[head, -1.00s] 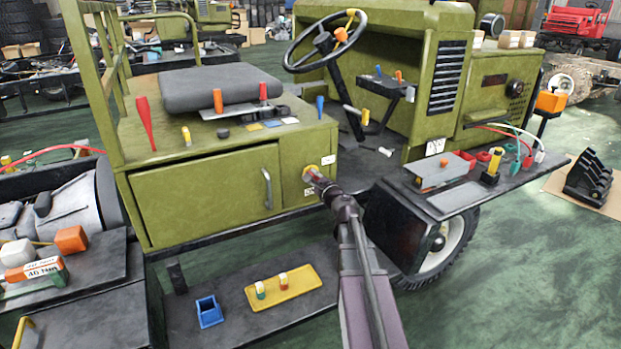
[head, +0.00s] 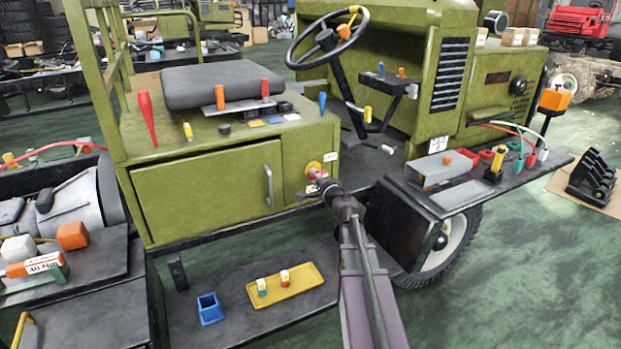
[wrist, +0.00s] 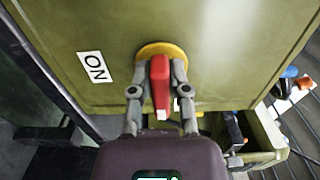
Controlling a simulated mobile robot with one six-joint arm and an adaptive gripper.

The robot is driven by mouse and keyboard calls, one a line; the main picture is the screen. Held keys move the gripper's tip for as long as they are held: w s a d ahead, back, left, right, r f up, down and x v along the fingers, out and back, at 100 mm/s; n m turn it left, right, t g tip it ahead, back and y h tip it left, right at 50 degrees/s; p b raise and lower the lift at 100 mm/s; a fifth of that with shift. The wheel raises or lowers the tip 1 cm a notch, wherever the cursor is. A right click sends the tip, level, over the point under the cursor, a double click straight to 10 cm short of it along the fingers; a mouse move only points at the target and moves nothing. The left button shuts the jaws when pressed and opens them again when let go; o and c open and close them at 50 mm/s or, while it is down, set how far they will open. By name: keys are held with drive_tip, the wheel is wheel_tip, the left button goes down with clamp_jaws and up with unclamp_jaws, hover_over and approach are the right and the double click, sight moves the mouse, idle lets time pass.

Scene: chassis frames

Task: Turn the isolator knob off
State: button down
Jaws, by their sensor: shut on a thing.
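The isolator knob (wrist: 160,85) is a red bar handle on a round yellow plate (wrist: 163,50). In the wrist view its handle runs from the plate toward my wrist, between the two fingers of my gripper (wrist: 161,80). The fingers are shut on its sides. A white "ON" label (wrist: 95,67) is left of the knob in that view. Another white label is mostly hidden behind the right finger. In the head view the yellow plate (head: 313,167) shows on the green panel, and my gripper (head: 322,180) reaches it from below right, covering most of the handle.
A green cabinet door with a grey handle (head: 268,185) is left of the knob. A dark shelf with a yellow tray (head: 325,291) and a blue bin (head: 210,309) lies below. A black step box and wheel (head: 450,243) are close on the right.

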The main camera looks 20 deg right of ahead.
idle(0.4)
drive_tip(key=c, duration=0.6)
unclamp_jaws()
drive_tip(key=shift+w, duration=0.1)
drive_tip(key=s, duration=1.2)
drive_tip(key=shift+d, duration=0.2)
